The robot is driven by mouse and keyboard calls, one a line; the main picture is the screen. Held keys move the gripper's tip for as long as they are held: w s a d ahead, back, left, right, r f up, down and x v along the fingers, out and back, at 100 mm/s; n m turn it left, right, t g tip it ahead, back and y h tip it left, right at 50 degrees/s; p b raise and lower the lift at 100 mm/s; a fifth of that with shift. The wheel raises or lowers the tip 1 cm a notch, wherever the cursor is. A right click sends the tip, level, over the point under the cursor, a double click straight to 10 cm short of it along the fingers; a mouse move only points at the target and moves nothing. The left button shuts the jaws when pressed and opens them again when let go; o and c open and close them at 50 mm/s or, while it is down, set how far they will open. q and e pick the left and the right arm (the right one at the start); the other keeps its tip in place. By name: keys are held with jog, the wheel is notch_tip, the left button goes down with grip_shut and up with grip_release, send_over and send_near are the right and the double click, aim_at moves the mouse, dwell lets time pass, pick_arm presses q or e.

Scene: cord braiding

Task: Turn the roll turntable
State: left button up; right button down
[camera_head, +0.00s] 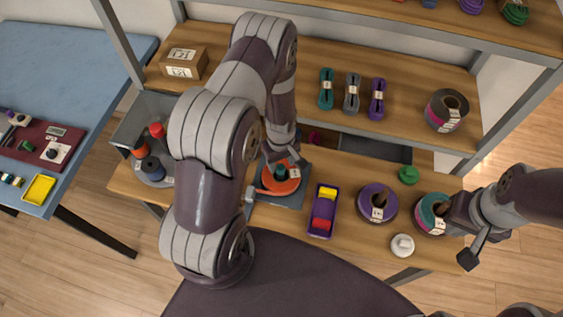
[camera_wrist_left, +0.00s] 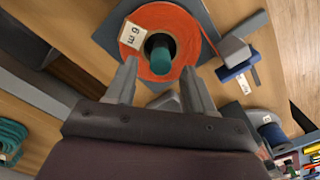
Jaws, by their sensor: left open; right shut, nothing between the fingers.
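The roll turntable shows as a dark grey-blue square plate (camera_head: 292,201) on the workbench, also at the top of the left wrist view (camera_wrist_left: 107,36). A flat orange roll (camera_head: 283,187) lies on it, with a white "6 m" label and a teal core (camera_wrist_left: 160,48) in its middle. My left gripper (camera_wrist_left: 158,68) is open, its fingers spread at the near side of the orange roll; contact cannot be told. In the head view my left arm partly hides the roll. My right gripper (camera_head: 468,235) is shut and empty beside the teal-and-pink roll (camera_head: 428,218).
A purple tray (camera_head: 323,211) with yellow and red pieces, a purple roll (camera_head: 378,204) and a white round object (camera_head: 402,246) stand right of the turntable. A shelf (camera_head: 420,87) with cord bundles is behind. A blue table (camera_head: 60,75) stands left.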

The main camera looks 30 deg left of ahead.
aim_at(281, 173)
pick_arm(q)
jog(key=shift+f, duration=1.3)
jog(key=shift+c, duration=0.3)
grip_shut()
jog(key=shift+m, duration=0.4)
jog(key=shift+m+b, duration=0.75)
jog(key=shift+m, duration=1.85)
jog(key=shift+m+b, duration=0.45)
jog(key=shift+m, duration=1.75)
jog(key=shift+m, duration=0.7)
